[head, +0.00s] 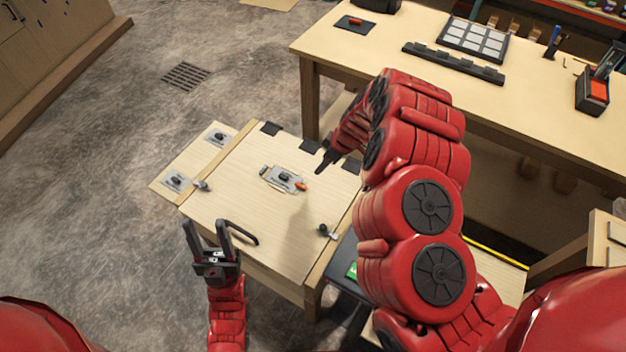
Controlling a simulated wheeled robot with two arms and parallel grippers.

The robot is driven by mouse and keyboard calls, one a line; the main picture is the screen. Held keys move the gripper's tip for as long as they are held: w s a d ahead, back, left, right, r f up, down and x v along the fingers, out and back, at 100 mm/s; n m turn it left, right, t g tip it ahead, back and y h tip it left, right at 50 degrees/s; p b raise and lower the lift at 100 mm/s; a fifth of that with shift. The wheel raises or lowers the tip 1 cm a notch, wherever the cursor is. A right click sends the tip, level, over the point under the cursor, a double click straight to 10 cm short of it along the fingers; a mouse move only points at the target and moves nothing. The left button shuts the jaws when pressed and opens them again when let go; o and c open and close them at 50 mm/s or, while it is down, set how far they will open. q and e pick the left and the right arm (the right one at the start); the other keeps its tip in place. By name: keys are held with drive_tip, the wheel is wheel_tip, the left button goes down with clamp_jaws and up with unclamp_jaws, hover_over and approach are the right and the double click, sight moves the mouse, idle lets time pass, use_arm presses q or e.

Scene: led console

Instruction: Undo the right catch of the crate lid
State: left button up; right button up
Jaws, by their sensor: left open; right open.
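The crate lid (235,180) is a pale wooden panel, lying closed on the crate (270,285). The right catch (327,232), a small metal piece with a dark knob, sits at the lid's front right corner; I cannot tell its exact state. The left catch (202,186) is at the lid's front left corner. A black handle (240,233) is on the front edge. My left gripper (206,226) is open and empty, in front of the crate, left of the handle. My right gripper (323,163) is open over the lid's back right, apart from the right catch, and partly hidden by my arm.
A metal plate with an orange-tipped lever (285,179) is on the lid's middle. Dark hinges (311,146) line the back edge. A side board with two small plates (176,181) adjoins the left. A workbench (335,50) stands behind. Floor at left is clear.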

drive_tip(key=b, duration=0.6)
approach(303, 187)
wheel_tip(303, 187, up, 3)
drive_tip(key=d, duration=0.1)
drive_tip(key=x, duration=0.5)
drive_tip(key=b+x, duration=0.1)
drive_tip(key=x, duration=0.4)
drive_tip(key=shift+s+f, duration=0.15)
drive_tip(key=shift+f, duration=0.25)
clamp_jaws()
